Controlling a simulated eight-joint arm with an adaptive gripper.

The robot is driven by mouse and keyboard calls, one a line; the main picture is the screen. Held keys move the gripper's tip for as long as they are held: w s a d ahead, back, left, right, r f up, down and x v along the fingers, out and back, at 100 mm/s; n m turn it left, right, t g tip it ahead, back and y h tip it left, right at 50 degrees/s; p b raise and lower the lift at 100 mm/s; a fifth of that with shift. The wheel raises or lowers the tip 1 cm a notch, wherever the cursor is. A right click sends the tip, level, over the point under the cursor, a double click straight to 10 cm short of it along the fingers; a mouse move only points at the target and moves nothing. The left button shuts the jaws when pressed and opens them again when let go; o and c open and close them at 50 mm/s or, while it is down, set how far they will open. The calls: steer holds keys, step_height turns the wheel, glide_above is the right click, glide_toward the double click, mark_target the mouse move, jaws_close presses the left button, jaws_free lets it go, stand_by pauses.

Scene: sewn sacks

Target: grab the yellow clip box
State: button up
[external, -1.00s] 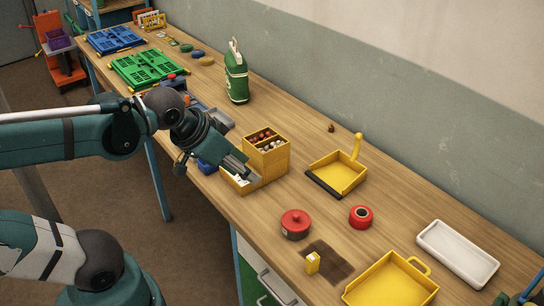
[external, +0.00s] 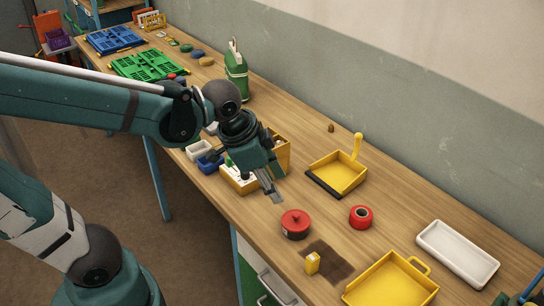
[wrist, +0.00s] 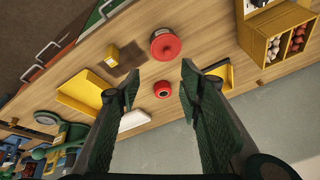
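The small yellow clip box (external: 313,263) stands upright at the edge of a dark brown patch (external: 335,264) near the table's front edge. In the wrist view the yellow box (wrist: 112,55) is at the upper left, outside the space between my fingers. My gripper (external: 276,197) is above the table, up and left of the box, with the red lidded pot between them in the picture. The wrist view shows my gripper (wrist: 160,82) with its fingers wide apart and nothing held.
A red lidded pot (external: 295,223) and a red roll (external: 360,217) stand near the box. A yellow tray (external: 390,285) lies to its right, with a white tray (external: 458,253) beyond. A yellow dustpan (external: 340,174) lies behind. A yellow compartment box (external: 284,153) is partly behind my gripper.

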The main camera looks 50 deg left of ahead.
steer(key=w+d+f+m+g+p, duration=0.2)
steer(key=w+d+f+m, duration=0.1)
steer(key=d+f+m, duration=0.25)
steer(key=m+g+p, duration=0.1)
steer(key=m+g, duration=0.1)
steer(key=m, duration=0.4)
glide_above(314, 258)
steer(key=a, duration=0.1)
steer(key=f, duration=0.6)
steer(key=shift+w+a, duration=0.1)
steer(key=shift+w, duration=0.15)
steer(key=shift+s+d+f+m+g+y, duration=0.1)
steer(key=shift+d+f+m+g+y, duration=0.25)
steer(key=shift+d+f, duration=0.25)
steer(key=shift+f, duration=0.15)
steer(key=shift+f, duration=0.1)
steer(key=shift+f, duration=1.2)
steer(key=shift+f, duration=0.1)
steer(key=shift+s+f, duration=0.1)
steer(key=shift+f, duration=2.4)
